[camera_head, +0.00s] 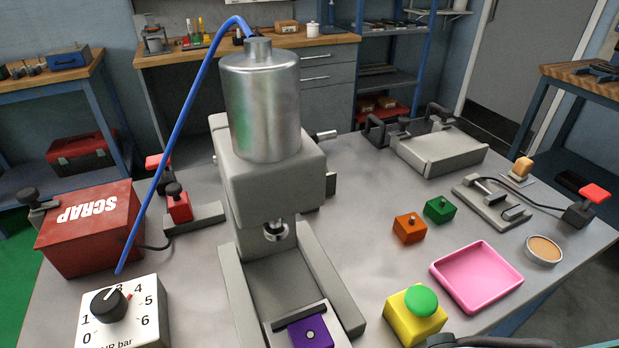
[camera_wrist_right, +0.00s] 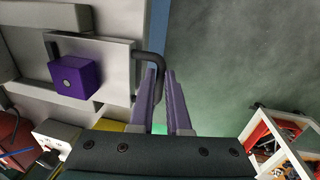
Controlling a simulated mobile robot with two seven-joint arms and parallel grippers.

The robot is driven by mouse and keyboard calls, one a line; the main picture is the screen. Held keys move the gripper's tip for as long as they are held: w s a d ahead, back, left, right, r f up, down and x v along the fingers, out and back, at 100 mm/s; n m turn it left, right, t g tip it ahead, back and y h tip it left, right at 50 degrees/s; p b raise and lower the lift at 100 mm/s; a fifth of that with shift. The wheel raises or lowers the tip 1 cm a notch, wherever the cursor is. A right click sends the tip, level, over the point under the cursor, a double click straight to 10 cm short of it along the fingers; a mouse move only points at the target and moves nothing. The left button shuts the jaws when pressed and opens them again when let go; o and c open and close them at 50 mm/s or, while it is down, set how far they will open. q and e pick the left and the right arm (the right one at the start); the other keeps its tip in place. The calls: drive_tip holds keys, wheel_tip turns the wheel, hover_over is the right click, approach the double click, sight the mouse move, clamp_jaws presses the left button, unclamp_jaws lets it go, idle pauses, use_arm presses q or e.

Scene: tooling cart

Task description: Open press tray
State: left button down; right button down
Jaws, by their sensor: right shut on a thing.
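The press (camera_head: 262,110) stands in the middle of the bench in the head view, with a steel cylinder above an open channel. Its press tray (camera_head: 283,324) is at the front of this channel, away from the ram (camera_head: 276,230), and carries a purple block (camera_head: 312,336). The tray (camera_wrist_right: 117,75) and purple block (camera_wrist_right: 76,77) also show in the right wrist view. There the tray's black handle (camera_wrist_right: 150,59) juts out past the bench edge. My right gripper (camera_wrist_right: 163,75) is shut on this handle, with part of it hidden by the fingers. My left gripper is not in view.
Right of the press are a yellow box with a green button (camera_head: 415,314), a pink tray (camera_head: 477,277), and orange (camera_head: 409,228) and green (camera_head: 439,209) blocks. A dial box (camera_head: 124,317) and red scrap bin (camera_head: 90,232) stand left. Open floor (camera_wrist_right: 240,60) lies beyond the edge.

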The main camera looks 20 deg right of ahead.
drive_tip(key=c, duration=0.9)
unclamp_jaws()
drive_tip(key=shift+w, duration=0.1)
drive_tip(key=shift+s+r+p, duration=0.3)
drive_tip(key=shift+r+p, duration=0.1)
drive_tip(key=shift+r, duration=1.25)
drive_tip(key=shift+s+r+p, duration=0.25)
drive_tip(key=shift+r+p, duration=0.15)
drive_tip(key=shift+r, duration=1.2)
drive_tip(key=shift+s+r+p, duration=0.3)
drive_tip(key=shift+r+p, duration=0.1)
drive_tip(key=shift+r, duration=1.25)
drive_tip(key=w+a+r+m+t+y, duration=0.2)
drive_tip(key=a+r+m+y, duration=0.15)
drive_tip(key=r+m, duration=0.4)
drive_tip(key=s+d+f+m+h, duration=0.2)
drive_tip(key=s+d+m+h, duration=0.1)
drive_tip(key=d+m, duration=0.7)
drive_tip(key=shift+n+h, duration=0.25)
drive_tip(key=shift+n, duration=0.2)
drive_tip(key=r+p, duration=1.1)
drive_tip(key=p, duration=0.1)
drive_tip(key=r+p, duration=1.1)
drive_tip(key=r, duration=0.1)
drive_tip(key=d+r+p, duration=0.1)
drive_tip(key=r+p, duration=1.1)
drive_tip(key=shift+r+p, duration=0.25)
drive_tip(key=shift+p, duration=0.05)
